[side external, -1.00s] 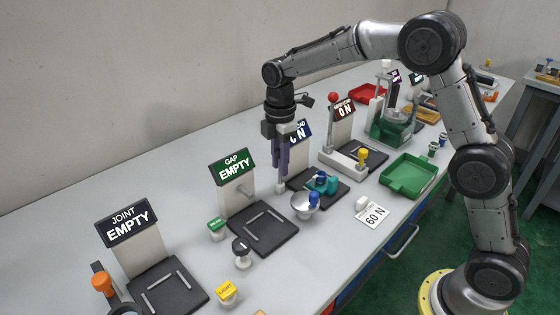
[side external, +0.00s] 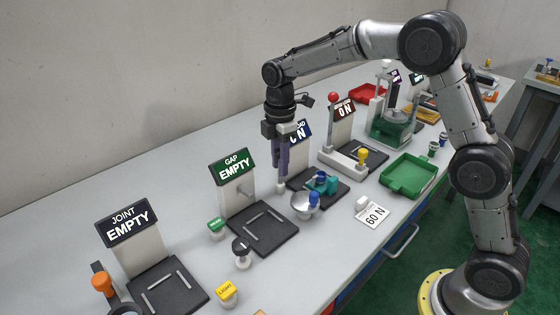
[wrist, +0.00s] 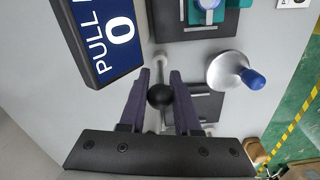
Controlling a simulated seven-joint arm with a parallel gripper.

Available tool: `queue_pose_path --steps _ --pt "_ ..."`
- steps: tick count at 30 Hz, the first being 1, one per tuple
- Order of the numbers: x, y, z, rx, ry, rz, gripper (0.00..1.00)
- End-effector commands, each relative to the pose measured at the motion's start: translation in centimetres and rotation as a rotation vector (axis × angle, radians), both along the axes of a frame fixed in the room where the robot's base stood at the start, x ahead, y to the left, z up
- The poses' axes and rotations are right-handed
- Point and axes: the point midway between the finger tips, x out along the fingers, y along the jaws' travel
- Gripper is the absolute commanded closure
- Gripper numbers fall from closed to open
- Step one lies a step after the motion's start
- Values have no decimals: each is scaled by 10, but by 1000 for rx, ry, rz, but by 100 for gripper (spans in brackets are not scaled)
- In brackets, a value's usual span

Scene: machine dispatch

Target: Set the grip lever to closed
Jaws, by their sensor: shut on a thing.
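My gripper (side external: 282,172) points down beside the blue pull-load display (side external: 300,134), which it partly covers. In the wrist view, my purple fingers (wrist: 160,98) are shut on the black ball knob (wrist: 159,96) of a lever with a thin light rod. The knob is hidden by the fingers in the side view. A pale foot (side external: 280,188) shows just below the fingertips. A teal fixture (side external: 325,184) on a dark plate stands to the right of my gripper. The lever has no readable label, and I cannot tell its set position.
A silver dish with a blue knob (side external: 304,206) stands close in front of my gripper. The GAP station's dark plate (side external: 262,229) lies to the left. A post with a red ball (side external: 332,98) rises to the right. A green tray (side external: 407,177) and a 60 N card (side external: 374,216) lie nearer the front edge.

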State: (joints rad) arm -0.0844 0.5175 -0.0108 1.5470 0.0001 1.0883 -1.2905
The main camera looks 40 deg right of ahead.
Motion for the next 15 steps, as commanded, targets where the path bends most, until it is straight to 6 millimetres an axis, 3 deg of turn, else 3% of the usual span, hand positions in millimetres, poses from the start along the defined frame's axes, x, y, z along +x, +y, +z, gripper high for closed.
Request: queue_pose_path --steps 8,15 --pt "2 0 0 0 21 0 100" --pt "12 0 -1 1 143 -1 100"
